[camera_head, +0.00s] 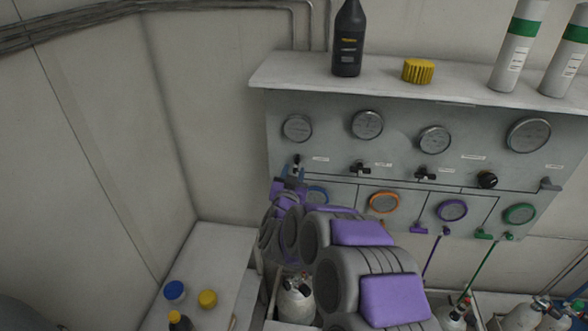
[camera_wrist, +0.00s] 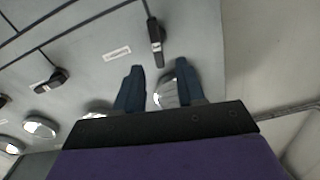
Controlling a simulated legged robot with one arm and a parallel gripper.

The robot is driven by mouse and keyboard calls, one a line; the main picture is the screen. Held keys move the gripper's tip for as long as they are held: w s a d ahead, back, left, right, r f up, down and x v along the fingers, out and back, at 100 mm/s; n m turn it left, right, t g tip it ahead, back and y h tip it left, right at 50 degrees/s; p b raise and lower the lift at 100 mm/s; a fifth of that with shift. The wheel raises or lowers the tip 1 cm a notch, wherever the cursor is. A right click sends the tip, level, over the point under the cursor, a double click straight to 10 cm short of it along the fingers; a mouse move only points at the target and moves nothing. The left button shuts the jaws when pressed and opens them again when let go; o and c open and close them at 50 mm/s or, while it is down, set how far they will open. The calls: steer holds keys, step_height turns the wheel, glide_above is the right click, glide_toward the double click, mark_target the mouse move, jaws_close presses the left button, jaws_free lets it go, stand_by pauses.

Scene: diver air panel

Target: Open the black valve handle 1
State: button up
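The leftmost black valve handle (camera_head: 297,161) is on the grey panel, below the left gauge. In the wrist view this handle (camera_wrist: 156,42) lies lengthwise in line with a thin black pipe line. I cannot read its label. My gripper (camera_head: 293,172) is at the panel's left side, close to this handle. In the wrist view my gripper (camera_wrist: 158,72) is open, with two blue fingers apart and nothing held. The handle shows just beyond the fingertips, roughly in line with the gap between them. I see no contact.
A second black handle (camera_head: 360,168) and a third black handle (camera_head: 425,173) sit to the right, with a round black knob (camera_head: 487,179) beyond. A black bottle (camera_head: 348,40) and yellow cap (camera_head: 418,71) stand on the panel's top ledge. A wall is at the left.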

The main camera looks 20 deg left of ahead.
steer(key=b+v, duration=0.1)
steer(key=v, duration=1.1)
steer(key=shift+a+f+b, duration=0.1)
steer(key=shift+f+b, duration=0.1)
steer(key=shift+b, duration=0.1)
steer(key=s+d+f+n+g+b, duration=0.1)
steer(key=s+d+f+g+b, duration=0.45)
steer(key=d, duration=0.35)
steer(key=s+d+f+n+g+b, duration=0.1)
steer(key=s+d+f+g+b, duration=0.45)
steer(key=d, duration=0.35)
steer(key=s+d+f+m+g+h+b, duration=0.1)
steer(key=s+d+f+g+h+b, duration=0.1)
steer(key=s+d, duration=0.8)
steer(key=s+d+f+m+g+h+b, duration=0.2)
steer(key=s+d+f+g+b, duration=0.2)
steer(key=s+d, duration=0.7)
steer(key=s+g, duration=0.2)
steer(key=s, duration=0.2)
steer(key=shift+b, duration=0.4)
